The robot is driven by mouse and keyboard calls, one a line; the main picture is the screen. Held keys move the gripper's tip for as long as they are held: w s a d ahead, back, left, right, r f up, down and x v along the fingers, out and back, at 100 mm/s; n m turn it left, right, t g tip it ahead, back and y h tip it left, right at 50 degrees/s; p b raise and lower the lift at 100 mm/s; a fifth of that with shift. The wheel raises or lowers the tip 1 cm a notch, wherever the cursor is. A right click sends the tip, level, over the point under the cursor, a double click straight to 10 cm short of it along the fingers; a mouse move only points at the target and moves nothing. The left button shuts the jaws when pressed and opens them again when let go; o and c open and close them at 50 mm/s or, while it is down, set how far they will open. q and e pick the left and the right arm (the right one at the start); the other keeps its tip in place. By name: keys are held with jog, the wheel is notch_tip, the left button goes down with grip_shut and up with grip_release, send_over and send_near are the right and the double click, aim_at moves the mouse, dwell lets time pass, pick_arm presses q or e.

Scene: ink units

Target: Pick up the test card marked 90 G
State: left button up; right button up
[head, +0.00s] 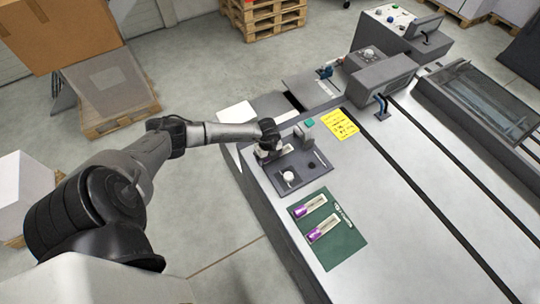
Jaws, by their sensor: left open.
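No marking reading 90 G is legible, so I cannot tell which item is the test card. A plain white sheet (237,112) lies near the left edge of the machine top. Two small pale pieces with purple ends, one upper (311,206) and one lower (323,228), lie side by side on a dark green mat (346,248). My right gripper is out of view.
A yellow note (340,124) with small writing lies right of the control plate. Grey machine units (384,78) stand farther back. Long dark slots run along the pale machine top (400,215).

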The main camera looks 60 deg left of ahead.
pick_arm(q)
jog(key=shift+c, duration=0.3)
jog(key=c, duration=1)
jog(key=shift+r, duration=0.15)
